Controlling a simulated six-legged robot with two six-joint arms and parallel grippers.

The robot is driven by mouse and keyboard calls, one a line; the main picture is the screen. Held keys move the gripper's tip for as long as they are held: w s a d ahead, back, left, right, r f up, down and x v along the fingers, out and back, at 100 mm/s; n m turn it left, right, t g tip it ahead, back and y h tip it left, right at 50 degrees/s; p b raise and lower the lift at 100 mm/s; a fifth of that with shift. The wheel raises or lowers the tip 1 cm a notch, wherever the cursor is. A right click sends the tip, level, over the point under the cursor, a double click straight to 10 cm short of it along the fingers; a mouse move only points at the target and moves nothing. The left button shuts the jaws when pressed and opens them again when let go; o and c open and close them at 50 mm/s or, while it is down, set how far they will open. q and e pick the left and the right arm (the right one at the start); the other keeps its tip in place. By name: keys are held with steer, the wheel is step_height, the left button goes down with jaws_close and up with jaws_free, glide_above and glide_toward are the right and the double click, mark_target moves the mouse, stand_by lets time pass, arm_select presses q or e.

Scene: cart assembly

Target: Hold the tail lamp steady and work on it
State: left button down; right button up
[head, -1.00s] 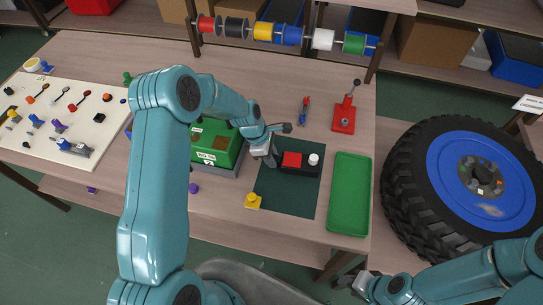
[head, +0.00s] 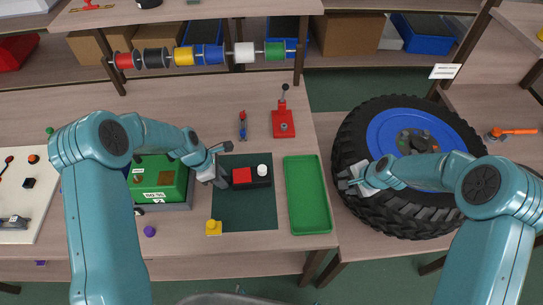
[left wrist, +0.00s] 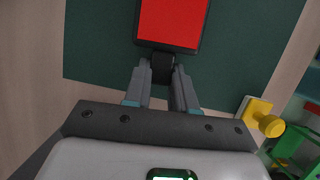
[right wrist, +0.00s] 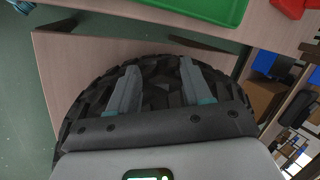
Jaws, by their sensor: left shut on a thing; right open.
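The tail lamp (head: 242,176) has a black body with a red block and a white cap (head: 262,170) on top. It lies on the dark green mat (head: 245,215) on the bench. My left gripper (head: 217,178) is shut on its left end; in the left wrist view the fingers (left wrist: 162,75) close on a small black part at the near end of the red-topped lamp (left wrist: 172,20). My right gripper (head: 357,178) is open and empty over the left side of the big tyre; its spread fingers (right wrist: 160,88) show against the tread in the right wrist view.
A green tray (head: 291,195) lies right of the mat, and a red press (head: 284,122) stands behind it. A yellow part (head: 213,228) sits at the mat's front left corner. A green box (head: 160,182) stands left. The tyre (head: 350,135) with blue hub fills the right side. Wire spools (head: 208,55) hang behind.

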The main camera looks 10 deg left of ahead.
steer(key=w+a+r+m+g+y, duration=0.1)
steer(key=w+a+r, duration=0.25)
steer(key=a, duration=0.35)
steer(key=w+a+r+m+y, duration=0.15)
steer(key=a+r, duration=0.25)
steer(key=a, duration=0.4)
steer(key=m+g+h, duration=0.2)
steer(key=g, duration=0.2)
glide_above(264, 169)
steer(key=d, duration=0.2)
steer(key=x, duration=0.5)
steer(key=shift+w+d+f, duration=0.1)
steer(key=shift+w+d, duration=0.1)
steer(key=shift+w, duration=0.1)
steer(key=shift+r+m, duration=0.2)
steer(key=shift+m, duration=0.05)
steer(key=c, duration=0.6)
